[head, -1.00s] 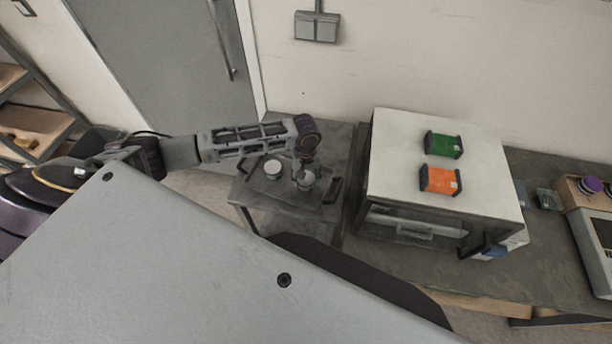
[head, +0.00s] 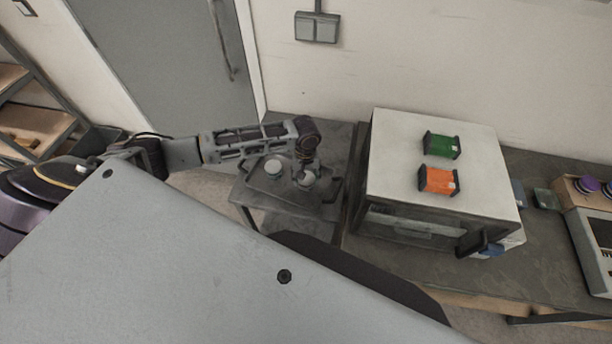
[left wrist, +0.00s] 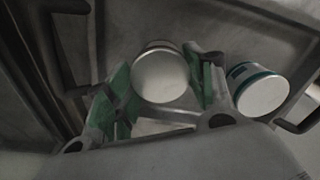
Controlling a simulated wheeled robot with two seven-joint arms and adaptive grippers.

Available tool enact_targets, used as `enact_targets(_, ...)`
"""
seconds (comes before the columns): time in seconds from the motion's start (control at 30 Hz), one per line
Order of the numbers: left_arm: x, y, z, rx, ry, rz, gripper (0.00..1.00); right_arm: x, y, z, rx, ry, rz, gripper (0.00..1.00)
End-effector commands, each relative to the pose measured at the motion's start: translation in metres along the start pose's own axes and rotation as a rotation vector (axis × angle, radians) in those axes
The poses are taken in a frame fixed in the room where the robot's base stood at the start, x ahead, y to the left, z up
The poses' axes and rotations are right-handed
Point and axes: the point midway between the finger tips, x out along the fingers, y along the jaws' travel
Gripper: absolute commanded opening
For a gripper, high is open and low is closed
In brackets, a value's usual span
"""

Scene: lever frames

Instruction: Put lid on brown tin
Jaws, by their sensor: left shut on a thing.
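My left gripper (left wrist: 163,88) is shut on a white round lid (left wrist: 160,77), with a green-padded finger on each side of it in the left wrist view. A thin brownish band shows at the far edge beyond the lid, likely the brown tin (left wrist: 157,45); I cannot tell whether the lid touches it. My right gripper is not in view.
The dark tray (head: 262,183) with raised handles lies on a low grey table (head: 245,196). A wall and door are behind.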

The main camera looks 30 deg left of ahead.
Motion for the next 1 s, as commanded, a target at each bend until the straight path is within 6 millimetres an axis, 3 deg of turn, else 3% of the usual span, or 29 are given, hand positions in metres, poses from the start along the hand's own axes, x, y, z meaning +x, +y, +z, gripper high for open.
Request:
enact_targets(0.1,0.0001,0.0,0.0001,0.0,0.0,0.0,0.37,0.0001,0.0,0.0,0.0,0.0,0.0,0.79)
enact_targets(0.13,0.0001,0.0,0.0001,0.0,0.0,0.0,0.57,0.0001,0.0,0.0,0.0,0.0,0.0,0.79)
enact_targets(0.3,0.0001,-0.0001,0.0001,0.0,0.0,0.0,0.79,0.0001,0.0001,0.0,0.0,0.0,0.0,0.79)
enact_targets(1.0,-0.004,0.0001,0.0,0.0,0.0,0.001,0.79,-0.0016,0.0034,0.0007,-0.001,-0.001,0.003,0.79)
